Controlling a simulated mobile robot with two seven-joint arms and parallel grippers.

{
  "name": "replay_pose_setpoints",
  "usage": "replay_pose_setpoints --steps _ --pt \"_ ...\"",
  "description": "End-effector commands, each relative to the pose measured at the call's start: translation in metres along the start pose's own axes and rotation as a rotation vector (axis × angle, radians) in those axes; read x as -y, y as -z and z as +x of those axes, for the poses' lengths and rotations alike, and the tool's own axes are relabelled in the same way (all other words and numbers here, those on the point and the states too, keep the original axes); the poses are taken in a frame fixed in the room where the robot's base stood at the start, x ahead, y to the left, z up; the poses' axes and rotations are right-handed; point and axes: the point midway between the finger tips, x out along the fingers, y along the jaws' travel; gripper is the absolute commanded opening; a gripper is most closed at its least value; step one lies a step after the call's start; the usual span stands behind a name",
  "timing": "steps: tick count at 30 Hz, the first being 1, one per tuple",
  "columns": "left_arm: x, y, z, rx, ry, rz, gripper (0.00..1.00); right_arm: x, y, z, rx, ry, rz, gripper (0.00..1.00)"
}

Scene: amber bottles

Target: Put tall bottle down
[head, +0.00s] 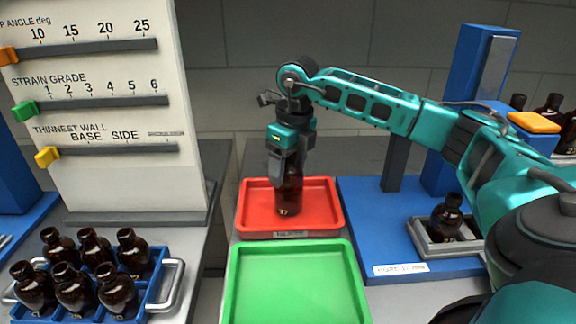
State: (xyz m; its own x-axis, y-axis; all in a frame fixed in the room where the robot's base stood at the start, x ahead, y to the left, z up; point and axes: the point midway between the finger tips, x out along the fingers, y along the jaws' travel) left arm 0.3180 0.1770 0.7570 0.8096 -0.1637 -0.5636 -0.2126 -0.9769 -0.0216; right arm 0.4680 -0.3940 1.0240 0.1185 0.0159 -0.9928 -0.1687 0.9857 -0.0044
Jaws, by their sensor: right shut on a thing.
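My right gripper (288,168) reaches in from the right and is shut on a tall dark amber bottle (288,198). The fingers cover the upper part of the bottle. The bottle is upright over the red tray (327,222), and its base appears at the tray's floor; I cannot tell whether it touches. No other bottle shows in the red tray. My left gripper is not in view.
An empty green tray (297,285) lies in front of the red one. At left, a blue crate (155,285) holds several amber bottles below a white panel (110,185) with sliders. At right, a bottle (447,218) stands in a grey holder (420,238) on a blue base.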

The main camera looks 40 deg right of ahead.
Motion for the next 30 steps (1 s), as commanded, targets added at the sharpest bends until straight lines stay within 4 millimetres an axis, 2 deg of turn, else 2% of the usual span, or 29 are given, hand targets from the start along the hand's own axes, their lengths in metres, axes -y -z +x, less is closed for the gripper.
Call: replay_pose_setpoints --steps 2,3,10,11,17,22,26,30 --pt "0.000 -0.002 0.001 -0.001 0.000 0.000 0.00 0.000 0.000 0.003 0.001 0.000 0.000 0.13" --pt "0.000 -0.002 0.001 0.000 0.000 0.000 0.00 0.000 0.000 0.003 0.000 0.000 0.000 0.70" --pt "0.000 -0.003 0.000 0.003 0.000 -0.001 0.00 0.000 0.000 0.003 -0.001 -0.001 0.000 0.92" --pt "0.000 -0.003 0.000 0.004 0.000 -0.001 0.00 0.000 0.000 0.003 -0.001 0.000 0.000 0.94" --pt "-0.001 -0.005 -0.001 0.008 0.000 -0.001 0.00 0.000 0.000 0.002 0.000 -0.001 0.000 0.94" --pt "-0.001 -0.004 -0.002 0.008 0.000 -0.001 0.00 0.000 -0.001 -0.008 0.002 0.000 0.000 0.94" --pt "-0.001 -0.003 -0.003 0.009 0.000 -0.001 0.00 0.000 -0.001 -0.032 0.005 0.000 0.000 0.94" --pt "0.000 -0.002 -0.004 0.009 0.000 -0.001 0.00 0.000 -0.001 -0.064 0.005 0.000 -0.001 0.94"
